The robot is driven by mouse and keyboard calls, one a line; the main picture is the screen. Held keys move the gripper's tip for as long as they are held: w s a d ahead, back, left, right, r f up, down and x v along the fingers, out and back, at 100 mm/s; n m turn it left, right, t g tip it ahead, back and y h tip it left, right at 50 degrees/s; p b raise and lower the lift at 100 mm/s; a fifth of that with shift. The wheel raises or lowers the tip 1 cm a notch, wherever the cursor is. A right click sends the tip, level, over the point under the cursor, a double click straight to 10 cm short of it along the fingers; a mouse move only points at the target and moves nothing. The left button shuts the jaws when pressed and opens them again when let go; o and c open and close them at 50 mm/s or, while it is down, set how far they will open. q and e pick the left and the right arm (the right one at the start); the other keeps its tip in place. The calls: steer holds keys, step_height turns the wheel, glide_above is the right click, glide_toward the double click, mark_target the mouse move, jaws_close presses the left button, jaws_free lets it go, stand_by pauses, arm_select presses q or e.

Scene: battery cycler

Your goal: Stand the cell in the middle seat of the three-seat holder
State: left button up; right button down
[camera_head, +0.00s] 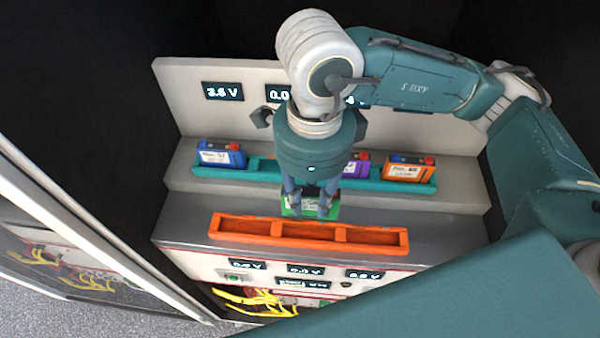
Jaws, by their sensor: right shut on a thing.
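A green cell (311,208) is between the fingers of my right gripper (308,211), partly hidden by them. The gripper points down and is shut on the cell, just behind the orange three-seat holder (374,248). The orange holder lies along the front of the grey bench, and its three seats look empty. In the view, the cell is behind the middle seat; whether it touches the bench cannot be told. My left gripper is not in view.
A teal rack (263,177) behind holds a blue cell (221,154), a purple cell (356,167) and an orange cell (407,169); my right arm hides part of it. Displays stand on the back panel (180,85). Yellow cables (255,301) hang at the front below.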

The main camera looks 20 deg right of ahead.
mark_target(309, 215)
steer(key=shift+f+b, duration=1)
steer(key=shift+f, duration=1.85)
steer(key=shift+b, duration=0.5)
steer(key=shift+b, duration=0.45)
steer(key=shift+b, duration=0.45)
steer(key=shift+f+b, duration=2.15)
steer(key=shift+b, duration=0.4)
